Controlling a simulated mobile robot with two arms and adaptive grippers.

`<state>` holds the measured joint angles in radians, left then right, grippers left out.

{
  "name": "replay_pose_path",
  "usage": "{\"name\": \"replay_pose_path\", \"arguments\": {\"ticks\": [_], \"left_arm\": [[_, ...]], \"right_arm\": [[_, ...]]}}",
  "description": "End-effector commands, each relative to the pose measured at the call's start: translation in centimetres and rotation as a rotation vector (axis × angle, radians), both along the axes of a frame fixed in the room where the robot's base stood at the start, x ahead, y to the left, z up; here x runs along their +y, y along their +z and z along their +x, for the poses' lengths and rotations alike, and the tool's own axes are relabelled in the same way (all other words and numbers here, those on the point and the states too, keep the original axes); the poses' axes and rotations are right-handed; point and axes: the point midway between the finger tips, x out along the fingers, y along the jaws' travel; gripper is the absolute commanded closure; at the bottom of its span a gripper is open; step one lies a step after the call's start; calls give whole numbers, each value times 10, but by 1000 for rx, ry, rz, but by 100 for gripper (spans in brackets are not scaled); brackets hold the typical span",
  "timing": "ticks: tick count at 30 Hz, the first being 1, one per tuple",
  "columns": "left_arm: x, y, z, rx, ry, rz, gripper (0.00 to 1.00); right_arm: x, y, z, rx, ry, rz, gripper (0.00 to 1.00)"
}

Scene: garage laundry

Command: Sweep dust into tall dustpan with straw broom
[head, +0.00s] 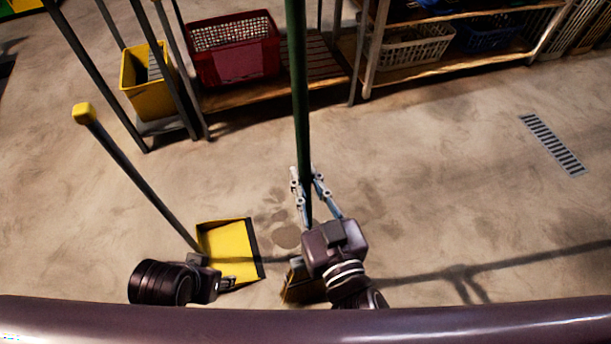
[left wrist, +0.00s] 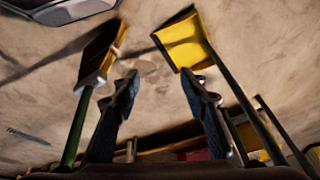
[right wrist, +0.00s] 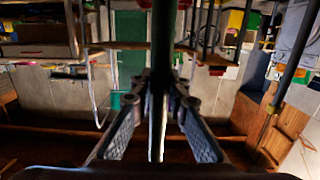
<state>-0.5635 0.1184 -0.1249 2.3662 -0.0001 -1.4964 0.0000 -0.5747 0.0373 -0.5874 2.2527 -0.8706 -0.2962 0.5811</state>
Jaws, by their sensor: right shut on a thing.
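The broom has a long green handle (head: 297,80) and a straw head (head: 303,288) down at the floor, partly hidden by my right arm. My right gripper (head: 308,182) is shut on the handle, which stands nearly upright. The yellow dustpan (head: 228,248) lies on the floor left of the broom, its dark lip facing the broom. Its tall grey handle leans up left to a yellow cap (head: 84,113). Dark dust patches (head: 287,237) lie between the pan and broom head. My left gripper (left wrist: 160,76) is open and empty, over the pan's near side in the head view.
A shelf with a red basket (head: 233,50) and a yellow bin (head: 148,82) stands behind the dustpan. Another rack holds a white basket (head: 412,47). A floor drain (head: 551,144) is at right. The floor right of the broom is clear.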

Motion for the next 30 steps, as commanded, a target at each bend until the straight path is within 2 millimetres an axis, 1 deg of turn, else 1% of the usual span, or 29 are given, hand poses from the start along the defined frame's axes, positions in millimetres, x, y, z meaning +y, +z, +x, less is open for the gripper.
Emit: {"name": "replay_pose_path", "arguments": {"ticks": [9, 25, 26, 30], "left_arm": [[1, 5, -4, 2, -1, 2, 60], [1, 15, -5, -2, 1, 2, 60], [1, 19, -4, -8, 1, 0, 60], [-1, -3, 3, 2, 2, -1, 60]], "right_arm": [[0, 0, 0, -4, 0, 2, 100], [0, -2, 0, -4, 0, 2, 100], [1, -1, 2, -5, 0, 3, 100], [4, 0, 13, -7, -1, 1, 100]]}}
